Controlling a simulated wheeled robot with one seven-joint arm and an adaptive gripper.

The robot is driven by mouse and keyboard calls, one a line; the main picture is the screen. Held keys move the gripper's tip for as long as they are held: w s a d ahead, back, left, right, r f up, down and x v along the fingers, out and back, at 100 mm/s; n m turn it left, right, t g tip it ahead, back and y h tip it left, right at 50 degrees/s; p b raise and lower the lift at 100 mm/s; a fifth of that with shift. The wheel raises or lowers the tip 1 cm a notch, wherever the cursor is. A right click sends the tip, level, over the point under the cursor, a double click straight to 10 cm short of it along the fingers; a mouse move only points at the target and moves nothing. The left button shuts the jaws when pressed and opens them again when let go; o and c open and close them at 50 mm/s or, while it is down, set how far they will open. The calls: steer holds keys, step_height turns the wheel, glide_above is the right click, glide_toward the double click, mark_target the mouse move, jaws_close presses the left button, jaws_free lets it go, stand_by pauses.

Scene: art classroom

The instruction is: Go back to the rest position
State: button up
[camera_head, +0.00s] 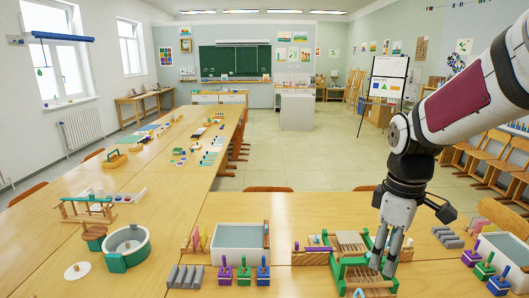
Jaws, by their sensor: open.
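My gripper (383,262) is at the lower right in the head view, at the end of my arm, pointing down. Its fingers are apart, and I see nothing held between them. It is above or among a green-framed wooden rack (352,272) on the near table (230,284). The fingertips overlap the green frame in the picture; I cannot tell whether they touch it. The gripper hides part of the rack.
A grey-blue tray (238,256) stands left of the rack, with purple, green and blue stamps (244,274) before it. A round green-white tub (128,247) is farther left. Grey blocks (447,237) lie to the right. Open floor (290,160) lies beyond the table.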

steer(key=s+a+r+m+t, duration=0.2)
steer(key=s+r+m, duration=0.2)
steer(key=s, duration=0.3)
steer(key=s+a+r+m+t, duration=0.3)
steer(key=s+r+m, duration=0.1)
steer(key=s, duration=0.4)
steer(key=shift+s+a+m+b, duration=0.2)
steer(key=shift+a+m+b, duration=0.1)
steer(key=shift+m, duration=0.6)
